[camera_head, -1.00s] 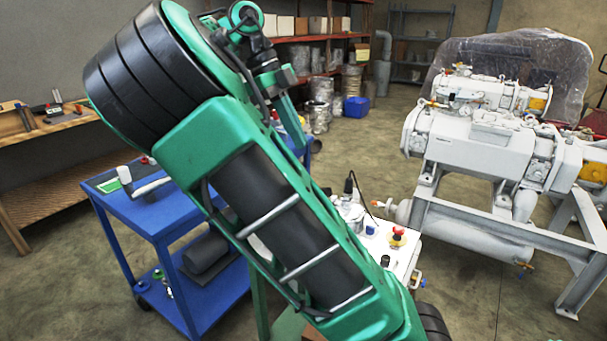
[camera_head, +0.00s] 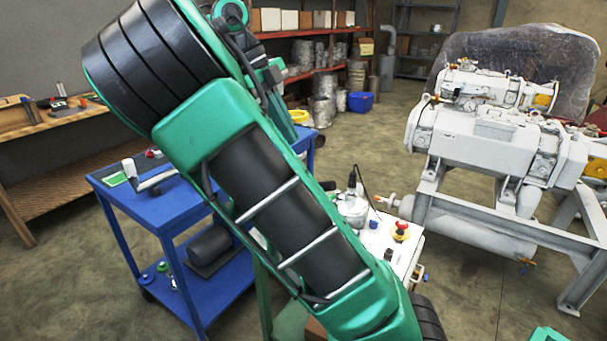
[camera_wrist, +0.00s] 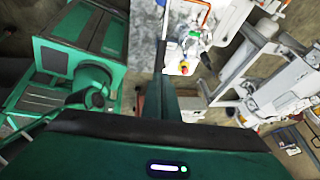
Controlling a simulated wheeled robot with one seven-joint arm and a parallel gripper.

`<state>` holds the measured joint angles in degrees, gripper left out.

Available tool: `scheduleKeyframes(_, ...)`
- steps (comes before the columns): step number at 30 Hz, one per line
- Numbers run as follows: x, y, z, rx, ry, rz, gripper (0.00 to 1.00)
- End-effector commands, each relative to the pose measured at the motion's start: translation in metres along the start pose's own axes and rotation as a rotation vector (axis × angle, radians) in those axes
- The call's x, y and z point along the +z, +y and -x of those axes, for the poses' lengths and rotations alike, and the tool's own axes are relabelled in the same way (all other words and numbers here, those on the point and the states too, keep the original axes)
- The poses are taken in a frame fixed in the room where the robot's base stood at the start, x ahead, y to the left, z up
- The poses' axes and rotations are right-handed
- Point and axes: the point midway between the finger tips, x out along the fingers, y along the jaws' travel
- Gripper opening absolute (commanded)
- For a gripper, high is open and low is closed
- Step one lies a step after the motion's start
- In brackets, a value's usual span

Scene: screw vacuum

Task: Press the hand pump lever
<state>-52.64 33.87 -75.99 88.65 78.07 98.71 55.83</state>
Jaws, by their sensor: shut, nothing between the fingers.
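I cannot pick out the hand pump lever with certainty. A silver lever-like part with a white grip (camera_head: 150,178) stands on the blue cart (camera_head: 118,205) at the left of the head view. In the wrist view, my gripper (camera_wrist: 161,48) shows as a narrow dark green shape pointing up from the wrist body. It looks shut and empty. Its tip overlaps the grey surface beside the white unit, and I cannot tell whether it touches anything. In the head view my green arm crosses the middle and its gripper cannot be made out.
A white unit (camera_head: 378,240) with a silver device (camera_head: 352,208) and a red stop button (camera_head: 402,228) stands behind my arm. A large white pump machine on a frame (camera_head: 500,150) is at the right. A workbench (camera_head: 60,125) is at the left.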

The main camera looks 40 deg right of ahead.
Motion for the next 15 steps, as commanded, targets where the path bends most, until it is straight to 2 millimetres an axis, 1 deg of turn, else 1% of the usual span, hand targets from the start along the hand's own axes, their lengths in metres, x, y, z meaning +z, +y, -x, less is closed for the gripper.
scheduleKeyframes(1, -0.001, 0.001, -0.004, 0.004, 0.0, 0.001, 0.0)
scheduleKeyframes(6, 0.0, -0.002, -0.014, 0.015, 0.006, 0.001, 0.0)
scheduleKeyframes(15, 0.0, -0.002, -0.025, 0.015, 0.007, 0.002, 0.0)
